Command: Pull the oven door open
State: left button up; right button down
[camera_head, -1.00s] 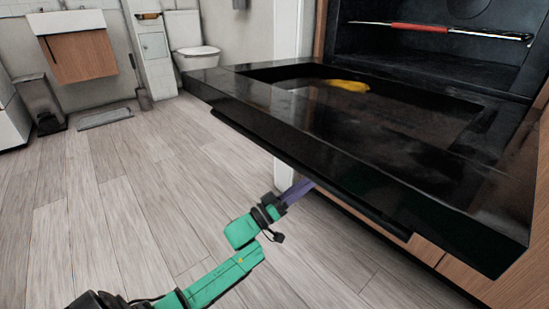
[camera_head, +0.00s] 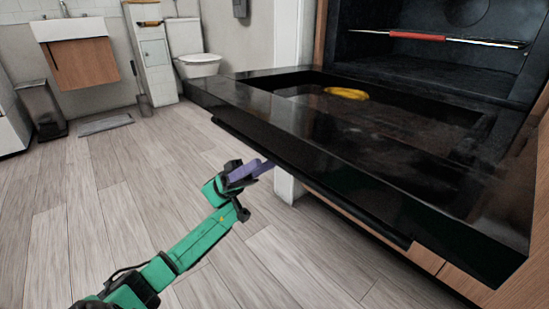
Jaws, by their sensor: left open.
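The black oven door (camera_head: 340,155) is folded down and lies about level in front of the dark oven cavity (camera_head: 440,65). Its bar handle (camera_head: 300,177) runs along the outer front edge, partly under the door. My left gripper (camera_head: 262,168), with purple fingers, is open near the handle's left part, just outside and below the door edge. I cannot tell if the fingertips touch the door. My right gripper is not in view.
A yellow item (camera_head: 346,93) lies on the door's inner face. A red rod with pale ends (camera_head: 417,36) lies across the cavity. Wooden cabinet fronts (camera_head: 425,258) are below the door.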

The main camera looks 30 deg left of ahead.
aim_at(270, 160)
pick_arm(q)
jog(key=x, duration=0.4)
jog(key=shift+b, duration=0.3)
jog(key=shift+c, duration=0.4)
grip_shut()
jog(key=shift+r, duration=0.1)
dwell(0.6)
